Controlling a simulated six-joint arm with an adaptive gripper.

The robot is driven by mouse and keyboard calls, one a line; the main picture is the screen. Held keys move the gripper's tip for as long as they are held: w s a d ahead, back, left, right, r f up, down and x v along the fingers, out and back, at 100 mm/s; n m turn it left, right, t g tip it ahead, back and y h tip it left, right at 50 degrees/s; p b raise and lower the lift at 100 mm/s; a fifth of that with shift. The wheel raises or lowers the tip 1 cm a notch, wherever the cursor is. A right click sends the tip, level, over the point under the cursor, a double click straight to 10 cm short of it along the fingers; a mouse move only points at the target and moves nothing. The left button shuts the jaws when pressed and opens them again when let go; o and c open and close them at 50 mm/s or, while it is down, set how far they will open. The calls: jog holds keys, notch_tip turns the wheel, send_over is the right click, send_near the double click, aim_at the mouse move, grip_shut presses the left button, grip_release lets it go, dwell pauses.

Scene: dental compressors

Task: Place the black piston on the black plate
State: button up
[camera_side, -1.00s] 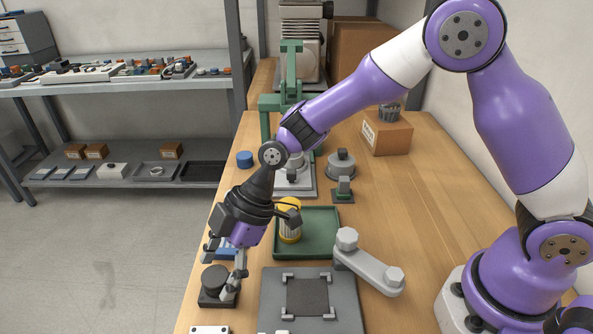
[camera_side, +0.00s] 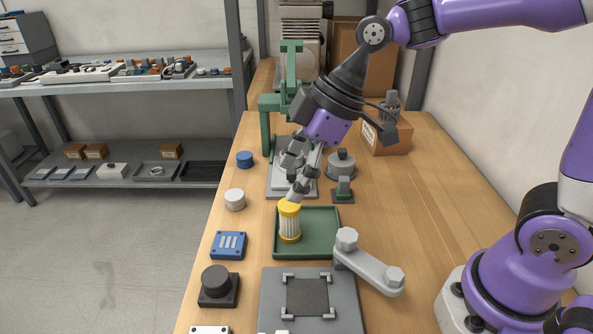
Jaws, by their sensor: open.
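The black piston (camera_side: 215,278) is a short dark cylinder. It sits upright on the square black plate (camera_side: 224,301) at the left front of the bench and covers most of its top. My gripper (camera_side: 294,183) is open and empty, well up and to the right of the piston. It points down and left, with its fingertips just above the yellow-capped filter in the picture. I cannot tell whether they touch the filter.
A white piston (camera_side: 235,200), a blue piston (camera_side: 245,159) and a blue slotted plate (camera_side: 229,246) stand along the left edge. The yellow-capped filter (camera_side: 289,222) stands in a green tray (camera_side: 322,246). A grey fixture (camera_side: 347,303) and a grey lever (camera_side: 370,268) lie right of the plate.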

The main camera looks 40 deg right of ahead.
jog(key=s+d+r+m+t+h, duration=0.1)
jog(key=s+d+m+h, duration=0.3)
jog(key=s+d+m, duration=0.4)
jog(key=d+m+t, duration=0.1)
jog(key=d+m, duration=0.1)
jog(key=d, duration=0.1)
jog(key=shift+s+m, duration=0.4)
